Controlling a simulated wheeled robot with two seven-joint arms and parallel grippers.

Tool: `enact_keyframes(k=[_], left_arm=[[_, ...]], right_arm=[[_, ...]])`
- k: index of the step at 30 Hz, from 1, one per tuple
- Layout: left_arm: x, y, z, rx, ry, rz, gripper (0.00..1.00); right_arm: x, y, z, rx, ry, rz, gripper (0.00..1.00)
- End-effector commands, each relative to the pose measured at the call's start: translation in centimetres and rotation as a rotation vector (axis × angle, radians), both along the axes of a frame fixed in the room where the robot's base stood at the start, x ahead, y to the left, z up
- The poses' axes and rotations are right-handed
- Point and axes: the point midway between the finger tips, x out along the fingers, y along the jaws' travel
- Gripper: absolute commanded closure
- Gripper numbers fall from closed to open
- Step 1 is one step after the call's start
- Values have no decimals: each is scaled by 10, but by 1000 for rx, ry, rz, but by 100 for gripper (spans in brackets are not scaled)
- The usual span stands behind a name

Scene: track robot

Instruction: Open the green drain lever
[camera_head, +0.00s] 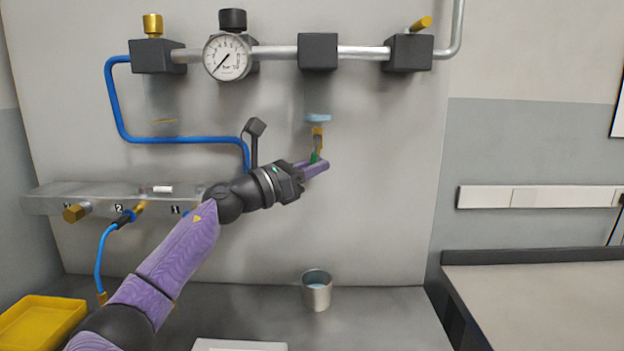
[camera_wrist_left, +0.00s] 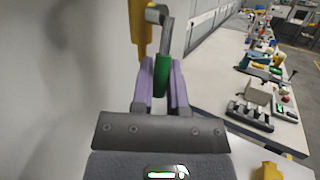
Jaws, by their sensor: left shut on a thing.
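The green drain lever (camera_head: 315,157) is on a small brass valve (camera_head: 318,136) below a light blue part (camera_head: 317,117) on the wall panel. In the left wrist view the green lever (camera_wrist_left: 161,76) stands between the two purple fingers, with a grey bent arm and the brass body (camera_wrist_left: 138,27) above it. My left gripper (camera_head: 318,167) is shut on the lever; it also shows in the left wrist view (camera_wrist_left: 162,86). The fingers hide part of the lever in the head view. My right gripper does not show.
A metal cup (camera_head: 317,294) stands on the bench below the valve. A pressure gauge (camera_head: 227,57) and pipe blocks run along the top of the panel. A blue hose (camera_head: 180,139) passes behind my arm. A yellow tray (camera_head: 40,322) is at lower left.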

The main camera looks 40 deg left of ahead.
Motion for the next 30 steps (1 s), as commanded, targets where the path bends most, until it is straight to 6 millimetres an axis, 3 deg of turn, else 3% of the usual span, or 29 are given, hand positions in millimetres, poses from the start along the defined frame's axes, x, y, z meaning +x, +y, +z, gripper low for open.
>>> enact_keyframes(k=[6,7,12,24,30], left_arm=[[0,-1,0,-1,3,-2,100],[0,-1,0,-1,3,-2,78],[0,-1,0,0,4,-3,47],[0,0,1,6,8,-2,47],[-6,6,15,129,107,1,47]], right_arm=[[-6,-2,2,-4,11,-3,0],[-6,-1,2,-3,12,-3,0],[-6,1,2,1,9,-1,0],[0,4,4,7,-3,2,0],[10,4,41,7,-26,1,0]])
